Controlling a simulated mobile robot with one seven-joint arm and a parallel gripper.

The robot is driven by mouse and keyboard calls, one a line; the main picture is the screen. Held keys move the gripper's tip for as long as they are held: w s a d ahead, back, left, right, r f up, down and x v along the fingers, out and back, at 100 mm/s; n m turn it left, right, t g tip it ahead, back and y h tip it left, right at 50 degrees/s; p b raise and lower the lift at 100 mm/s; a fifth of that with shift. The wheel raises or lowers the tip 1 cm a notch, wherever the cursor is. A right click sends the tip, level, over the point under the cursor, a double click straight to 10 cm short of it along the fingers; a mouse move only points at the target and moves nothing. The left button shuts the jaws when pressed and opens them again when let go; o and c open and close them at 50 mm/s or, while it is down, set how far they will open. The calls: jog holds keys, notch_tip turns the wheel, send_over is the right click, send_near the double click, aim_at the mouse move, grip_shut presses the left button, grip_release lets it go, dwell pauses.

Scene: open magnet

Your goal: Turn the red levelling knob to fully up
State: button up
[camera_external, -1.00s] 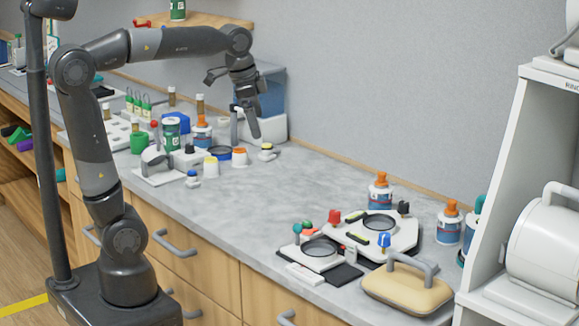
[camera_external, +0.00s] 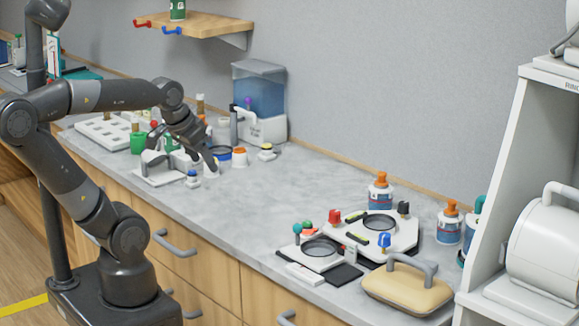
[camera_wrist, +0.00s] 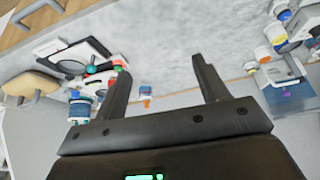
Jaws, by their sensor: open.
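The red levelling knob (camera_external: 334,216) stands at the back left corner of a white levelling plate (camera_external: 395,239) at the right of the counter. This plate also carries a black knob (camera_external: 403,208), a blue knob (camera_external: 384,241) and a round dark-rimmed disc (camera_external: 379,226). My gripper (camera_external: 208,160) is open and empty above the left part of the counter, well left of the knob. In the wrist view its two fingers (camera_wrist: 160,70) stand wide apart. Red parts (camera_wrist: 116,61) show there near the left fingertip; I cannot tell which is the knob.
A smaller white device (camera_external: 320,253) with teal and green knobs sits in front of the plate. A tan block with a grey handle (camera_external: 407,290) lies at front right. Orange-capped bottles (camera_external: 380,191) stand behind. A blue tank (camera_external: 258,95) is at back left. The middle counter (camera_external: 270,200) is clear.

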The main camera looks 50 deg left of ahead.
jog(key=w+d+r+m, duration=0.1)
jog(key=w, duration=0.1)
jog(key=w+d+m+g, duration=0.1)
jog(key=w+d+m, duration=0.1)
jog(key=w, duration=0.1)
jog(key=w+d+r+m, duration=0.1)
jog(key=w+m, duration=0.1)
jog(key=w, duration=0.1)
jog(key=shift+d+r+g+h, duration=0.15)
jog(key=shift+r+g+h, duration=0.15)
jog(key=c, duration=0.4)
jog(key=m+g, duration=0.4)
jog(key=m, duration=0.8)
send_near(335, 212)
jog(key=f, duration=0.9)
jog(key=shift+d, duration=0.2)
jog(key=shift+c, duration=0.5)
jog(key=shift+t, duration=0.3)
jog(key=c, duration=0.9)
